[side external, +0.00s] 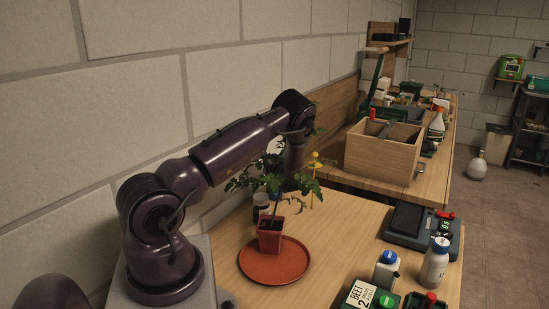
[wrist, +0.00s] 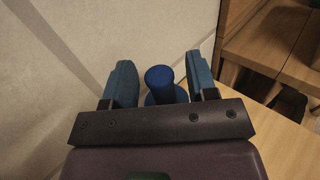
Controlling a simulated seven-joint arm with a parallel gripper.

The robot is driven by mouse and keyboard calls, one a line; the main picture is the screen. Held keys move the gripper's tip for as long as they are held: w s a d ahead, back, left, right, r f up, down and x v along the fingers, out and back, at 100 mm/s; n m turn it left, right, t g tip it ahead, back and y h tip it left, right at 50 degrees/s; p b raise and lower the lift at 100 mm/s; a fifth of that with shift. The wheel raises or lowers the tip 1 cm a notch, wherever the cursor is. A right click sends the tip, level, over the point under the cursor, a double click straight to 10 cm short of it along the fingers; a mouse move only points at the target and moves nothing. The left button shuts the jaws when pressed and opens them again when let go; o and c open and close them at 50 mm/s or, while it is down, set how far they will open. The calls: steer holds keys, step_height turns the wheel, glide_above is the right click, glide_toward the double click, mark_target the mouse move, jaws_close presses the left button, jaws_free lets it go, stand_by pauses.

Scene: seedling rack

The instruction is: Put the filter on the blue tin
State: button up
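In the wrist view my gripper (wrist: 158,64) has its two blue fingers spread wide. Between them shows a dark blue round-topped cylinder (wrist: 160,76) with a wider blue round part below it. Gaps show on both sides, so the fingers do not grip it. I cannot tell whether this is the blue tin, the filter or both. In the side view my gripper is mostly hidden behind the tomato plant, near the wall. I cannot pick out the filter or the blue tin for certain there.
A potted tomato plant (side external: 270,235) stands on an orange saucer (side external: 265,271) in front of my arm. A scale (side external: 420,228), white bottles (side external: 434,265) and a box labelled BEET 2 (side external: 359,294) are at the right. A wooden crate (side external: 380,155) stands on the bench behind. Table between saucer and scale is clear.

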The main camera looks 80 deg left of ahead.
steer(key=shift+r, duration=0.15)
steer(key=d, duration=1.2)
steer(key=s+d+r+n+g+h, duration=0.35)
steer(key=d+r+n+h, duration=0.25)
steer(key=d+r+n, duration=0.5)
steer(key=s+d+r+n+t+h, duration=0.2)
steer(key=d+r+t+h, duration=0.1)
steer(key=d, duration=0.5)
steer(key=s+d+r+n+t+h, duration=0.2)
steer(key=d+r+t+h, duration=0.1)
steer(key=d, duration=0.5)
steer(key=s+d+r+n+t+h, duration=0.2)
steer(key=d+r+h, duration=0.3)
steer(key=d, duration=0.3)
steer(key=shift+s+d+r+n+t+h, duration=0.2)
steer(key=shift+s+n+t+h, duration=0.15)
steer(key=shift+n+t+h, duration=0.2)
